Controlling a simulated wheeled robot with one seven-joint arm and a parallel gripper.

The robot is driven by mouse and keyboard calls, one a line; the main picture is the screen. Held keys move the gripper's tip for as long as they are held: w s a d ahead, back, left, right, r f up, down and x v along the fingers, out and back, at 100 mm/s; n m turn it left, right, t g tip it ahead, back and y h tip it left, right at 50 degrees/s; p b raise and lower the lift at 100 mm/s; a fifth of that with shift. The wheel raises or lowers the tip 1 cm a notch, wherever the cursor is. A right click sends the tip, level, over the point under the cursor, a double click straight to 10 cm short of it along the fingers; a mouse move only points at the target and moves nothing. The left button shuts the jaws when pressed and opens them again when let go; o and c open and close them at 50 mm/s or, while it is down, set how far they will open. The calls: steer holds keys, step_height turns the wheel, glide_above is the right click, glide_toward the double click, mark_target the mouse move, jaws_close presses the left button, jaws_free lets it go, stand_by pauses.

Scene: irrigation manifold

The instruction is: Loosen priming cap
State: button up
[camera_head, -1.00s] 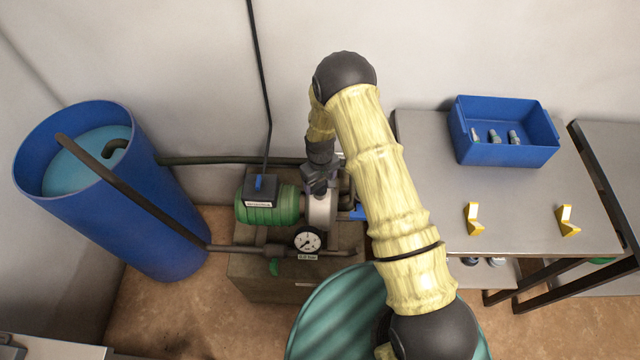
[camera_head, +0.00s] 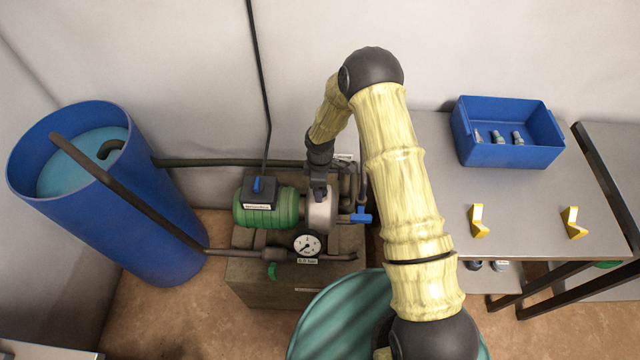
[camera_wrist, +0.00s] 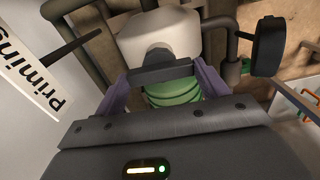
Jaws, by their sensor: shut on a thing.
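The pump has a green motor (camera_head: 268,208) and a pale housing (camera_head: 322,212), which also shows in the wrist view (camera_wrist: 185,32). My gripper (camera_head: 319,190) points down at the top of the housing. In the wrist view, the purple fingers of my gripper (camera_wrist: 160,78) stand at both ends of a dark bar-shaped cap (camera_wrist: 160,73) on the housing and are shut on it. A sign reading "Priming" (camera_wrist: 35,85) is at the left. In the head view the cap is hidden by my gripper.
A blue valve handle (camera_head: 361,218) and a pressure gauge (camera_head: 307,245) sit close to the pump. Pipes run to a blue water barrel (camera_head: 150,215) at the left. A table (camera_head: 430,150) at the right holds a blue bin (camera_head: 510,150) and two yellow brackets (camera_head: 477,222).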

steer(key=shift+d+n, duration=0.1)
steer(key=shift+n, duration=0.5)
steer(key=o, duration=1)
step_height(320, 180, up, 18)
steer(key=shift+f+b, duration=0.25)
steer(key=shift+b, duration=0.3)
